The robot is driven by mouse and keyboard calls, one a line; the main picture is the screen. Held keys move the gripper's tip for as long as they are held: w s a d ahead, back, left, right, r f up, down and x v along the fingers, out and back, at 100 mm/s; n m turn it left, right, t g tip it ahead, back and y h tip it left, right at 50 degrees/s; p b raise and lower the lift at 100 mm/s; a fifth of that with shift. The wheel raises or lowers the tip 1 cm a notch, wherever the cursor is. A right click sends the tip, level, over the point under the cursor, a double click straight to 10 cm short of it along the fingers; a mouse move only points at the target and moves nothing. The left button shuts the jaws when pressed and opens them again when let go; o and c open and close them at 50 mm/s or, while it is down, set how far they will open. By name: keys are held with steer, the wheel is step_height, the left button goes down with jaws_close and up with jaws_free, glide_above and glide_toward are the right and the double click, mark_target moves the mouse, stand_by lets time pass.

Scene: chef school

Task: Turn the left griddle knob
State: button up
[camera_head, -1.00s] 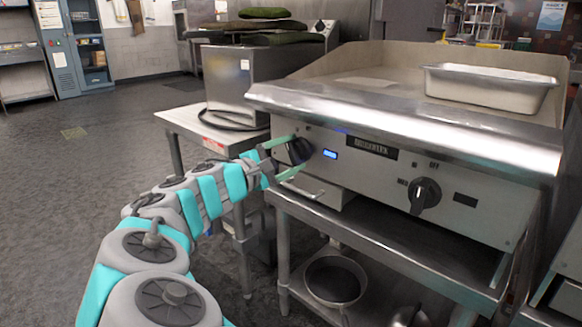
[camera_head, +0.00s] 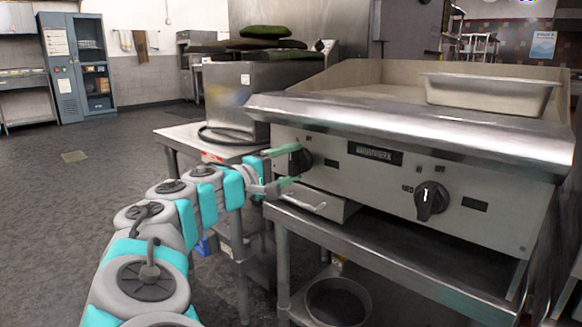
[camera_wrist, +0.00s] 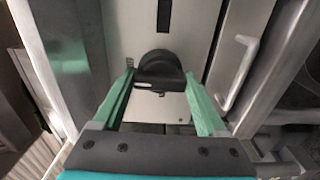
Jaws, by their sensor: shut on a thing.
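The left griddle knob (camera_head: 301,161) is a round black knob on the griddle's (camera_head: 400,190) steel front panel. In the wrist view the knob (camera_wrist: 160,70) sits between the green fingertips, with its dark grip bar roughly level. My gripper (camera_head: 293,164) reaches it from the left in the head view, one finger above and one below. In the wrist view my gripper (camera_wrist: 160,76) has its fingers against the two sides of the knob. The small display (camera_head: 331,163) beside the knob is dark.
A right black knob (camera_head: 431,201) is on the same panel. A drawer handle (camera_head: 305,203) juts out just below my gripper. A steel pan (camera_head: 490,95) sits on the griddle top. A side table (camera_head: 185,137) stands left of the griddle.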

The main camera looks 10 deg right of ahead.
steer(key=o, duration=1.3)
steer(key=v, duration=0.7)
steer(key=shift+s+a+p, duration=0.25)
steer(key=shift+a+p, duration=0.05)
steer(key=shift+p, duration=0.05)
steer(key=shift+d, duration=0.1)
